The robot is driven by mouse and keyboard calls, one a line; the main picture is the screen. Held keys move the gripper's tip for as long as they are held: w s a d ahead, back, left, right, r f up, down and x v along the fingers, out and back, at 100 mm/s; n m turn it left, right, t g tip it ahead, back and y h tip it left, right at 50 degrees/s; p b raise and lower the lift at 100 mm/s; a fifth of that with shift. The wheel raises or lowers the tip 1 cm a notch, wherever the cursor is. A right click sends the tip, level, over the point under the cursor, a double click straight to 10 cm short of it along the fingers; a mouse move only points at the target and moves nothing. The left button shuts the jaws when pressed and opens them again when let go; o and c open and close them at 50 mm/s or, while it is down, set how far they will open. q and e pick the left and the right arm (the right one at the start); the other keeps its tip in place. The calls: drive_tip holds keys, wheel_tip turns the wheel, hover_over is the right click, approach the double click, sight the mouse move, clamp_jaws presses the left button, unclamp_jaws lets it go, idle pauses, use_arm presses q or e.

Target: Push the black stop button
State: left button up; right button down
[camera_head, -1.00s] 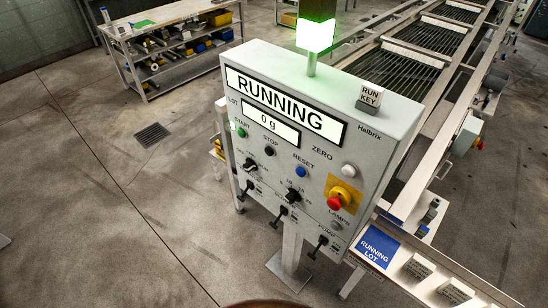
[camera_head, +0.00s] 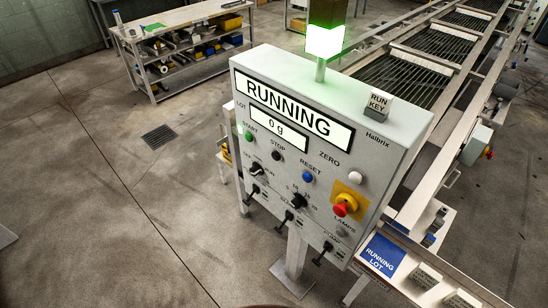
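The black stop button (camera_head: 276,155) sits on the front of the grey control panel (camera_head: 400,125), just under the label STOP. The green start button (camera_head: 249,137) is to its left and the blue reset button (camera_head: 307,177) to its right. The panel's upper display (camera_head: 290,105) reads RUNNING and the lower one (camera_head: 279,127) reads 0 g. The lamp (camera_head: 325,41) on top glows green. Neither of my grippers shows in the head view.
A red emergency knob on a yellow plate (camera_head: 345,205), a white zero button (camera_head: 355,177) and several black switches share the panel. A roller conveyor (camera_head: 405,75) runs behind it at right. A shelved bench (camera_head: 160,40) stands at back left. The floor left of the panel is clear.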

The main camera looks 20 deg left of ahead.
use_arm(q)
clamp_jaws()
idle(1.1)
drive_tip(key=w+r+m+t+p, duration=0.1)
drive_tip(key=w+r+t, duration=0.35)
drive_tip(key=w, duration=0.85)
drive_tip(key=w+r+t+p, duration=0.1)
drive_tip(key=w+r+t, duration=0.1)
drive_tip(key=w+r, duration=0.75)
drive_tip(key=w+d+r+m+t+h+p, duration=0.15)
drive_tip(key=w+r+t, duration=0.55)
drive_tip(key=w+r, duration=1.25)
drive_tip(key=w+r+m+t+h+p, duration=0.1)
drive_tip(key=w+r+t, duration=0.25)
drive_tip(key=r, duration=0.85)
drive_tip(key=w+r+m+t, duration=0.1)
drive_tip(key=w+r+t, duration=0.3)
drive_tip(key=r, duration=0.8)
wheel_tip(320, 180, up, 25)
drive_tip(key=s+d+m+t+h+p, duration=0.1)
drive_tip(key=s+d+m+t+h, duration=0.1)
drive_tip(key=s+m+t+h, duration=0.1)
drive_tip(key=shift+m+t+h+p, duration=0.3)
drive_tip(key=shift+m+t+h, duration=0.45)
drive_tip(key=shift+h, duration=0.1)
